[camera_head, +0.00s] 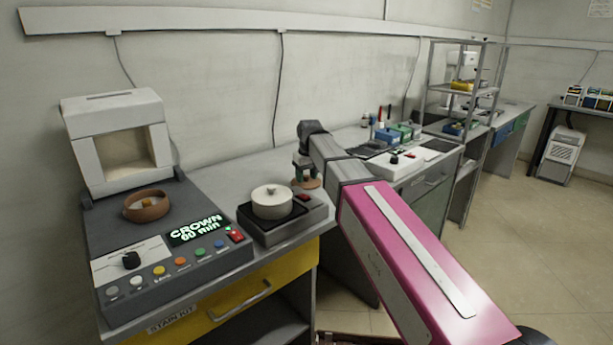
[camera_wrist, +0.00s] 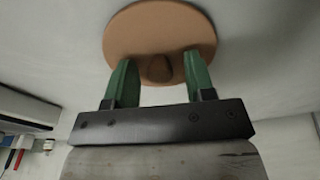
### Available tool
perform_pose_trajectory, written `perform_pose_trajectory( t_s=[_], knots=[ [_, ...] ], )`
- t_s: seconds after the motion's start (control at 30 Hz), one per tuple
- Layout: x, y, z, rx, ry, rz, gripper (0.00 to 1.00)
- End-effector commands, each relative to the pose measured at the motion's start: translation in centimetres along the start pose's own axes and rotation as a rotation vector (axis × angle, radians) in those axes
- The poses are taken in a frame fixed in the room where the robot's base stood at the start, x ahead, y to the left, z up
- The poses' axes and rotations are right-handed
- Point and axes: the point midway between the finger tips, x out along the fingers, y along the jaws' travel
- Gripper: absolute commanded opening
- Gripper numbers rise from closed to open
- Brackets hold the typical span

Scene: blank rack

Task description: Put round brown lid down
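The round brown lid (camera_head: 309,184) is at the bench top, just right of the hot plate; it seems to lie flat there. In the wrist view the lid (camera_wrist: 132,38) shows as a disc with a darker knob (camera_wrist: 164,68) at its middle. My gripper (camera_head: 304,174) is over the lid, pointing down. In the wrist view its green fingers (camera_wrist: 160,75) stand wide apart, one on each side of the knob. Gaps show between the knob and both fingers, so the gripper is open and holds nothing.
A white lidded pot (camera_head: 272,202) sits on a small hot plate (camera_head: 294,228) close to the left of my gripper. Further left, a round brown dish (camera_head: 147,206) sits on a furnace unit (camera_head: 104,250). The wall is close behind.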

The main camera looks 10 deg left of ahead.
Motion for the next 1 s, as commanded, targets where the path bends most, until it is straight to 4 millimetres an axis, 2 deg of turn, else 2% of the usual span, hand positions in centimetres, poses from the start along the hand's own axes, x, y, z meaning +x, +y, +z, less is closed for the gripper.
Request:
perform_pose_trajectory(
  t_s=[0.2, 0.37, 0.8, 1.0],
  knots=[
    [-0.2, 0.0, 0.0, 0.0, 0.0, 0.0, 0.5],
    [-1.5, 0.0, -0.1, 0.0, 0.001, 0.0, 0.5],
    [-9.1, 0.0, -0.1, 0.0, 0.002, 0.0, 0.5],
    [-11.4, 0.0, -0.1, 0.0, 0.001, 0.0, 0.5]
  ],
)
